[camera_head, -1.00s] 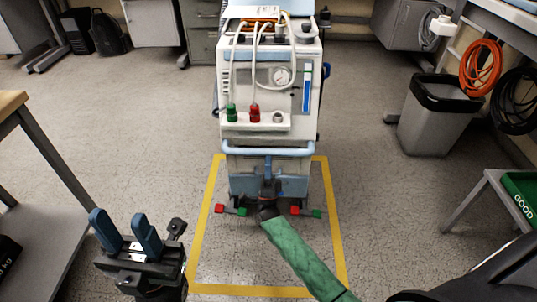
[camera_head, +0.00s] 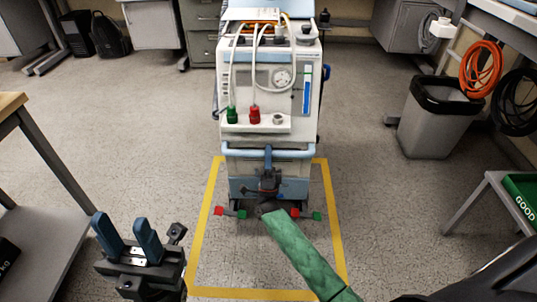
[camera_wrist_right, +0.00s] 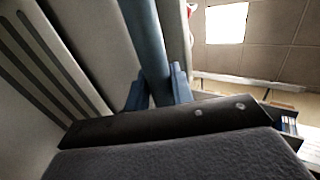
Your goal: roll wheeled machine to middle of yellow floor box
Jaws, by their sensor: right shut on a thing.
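The wheeled machine (camera_head: 245,85) is white and light blue and stands upright at centre. Its lower front is over the far part of the yellow floor box (camera_head: 337,230), hiding part of the box's far edge. The near part of the box is bare floor, crossed by my green-sleeved right arm. My right gripper (camera_head: 268,155) is at the machine's light blue front handle (camera_head: 235,150). In the right wrist view, its fingers (camera_wrist_right: 157,92) are closed around the blue bar (camera_wrist_right: 152,45). My left gripper (camera_head: 126,236) is open and empty, left of the box.
Red and green pedals (camera_head: 294,213) stick out at the machine's foot. A table (camera_head: 35,135) stands at left. Floor beside the machine is clear.

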